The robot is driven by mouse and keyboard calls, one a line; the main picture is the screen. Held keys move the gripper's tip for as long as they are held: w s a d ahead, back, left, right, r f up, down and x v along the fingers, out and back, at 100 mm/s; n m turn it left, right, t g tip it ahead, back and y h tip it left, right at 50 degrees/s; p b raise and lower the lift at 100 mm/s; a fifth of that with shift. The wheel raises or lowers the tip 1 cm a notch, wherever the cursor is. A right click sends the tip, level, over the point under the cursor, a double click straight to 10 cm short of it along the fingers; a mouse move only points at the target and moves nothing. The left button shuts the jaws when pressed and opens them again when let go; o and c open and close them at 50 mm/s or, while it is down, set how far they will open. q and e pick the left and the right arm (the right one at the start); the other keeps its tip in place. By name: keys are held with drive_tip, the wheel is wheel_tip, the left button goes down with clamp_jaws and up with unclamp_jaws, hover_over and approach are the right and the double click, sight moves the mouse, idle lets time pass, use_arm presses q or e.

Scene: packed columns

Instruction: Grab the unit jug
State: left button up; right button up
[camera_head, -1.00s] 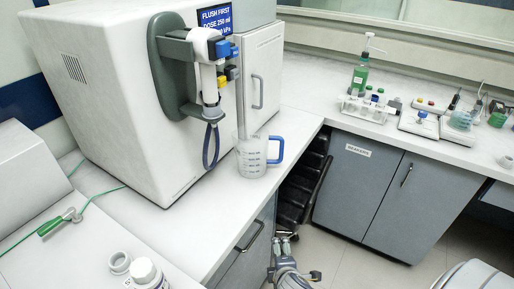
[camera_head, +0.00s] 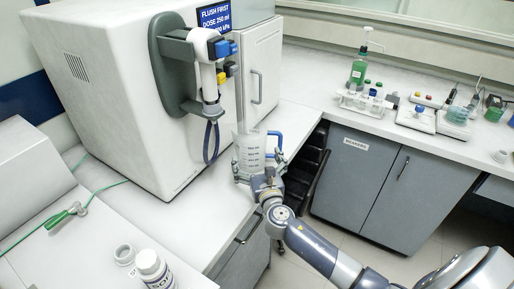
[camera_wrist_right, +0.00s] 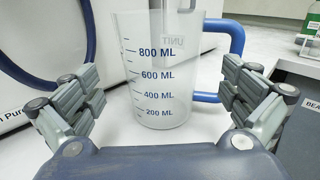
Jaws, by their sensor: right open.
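The unit jug (camera_head: 250,152) is a clear measuring jug with a blue handle and blue ML marks. My right gripper (camera_head: 258,176) is at the near side of the jug. In the wrist view its open fingers (camera_wrist_right: 163,105) stand wide at both sides of the jug with gaps. My left gripper is out of view.
The white machine (camera_head: 110,100) with its dispenser arm (camera_head: 207,80) and hanging dark blue hose (camera_head: 211,142) stands close beside the jug. A white bottle (camera_head: 153,268) and a ring (camera_head: 125,254) are at the front.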

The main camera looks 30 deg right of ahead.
sight(249, 136)
drive_tip(key=shift+x, duration=3.55)
drive_tip(key=shift+s+d+f, duration=0.1)
drive_tip(key=c, duration=1)
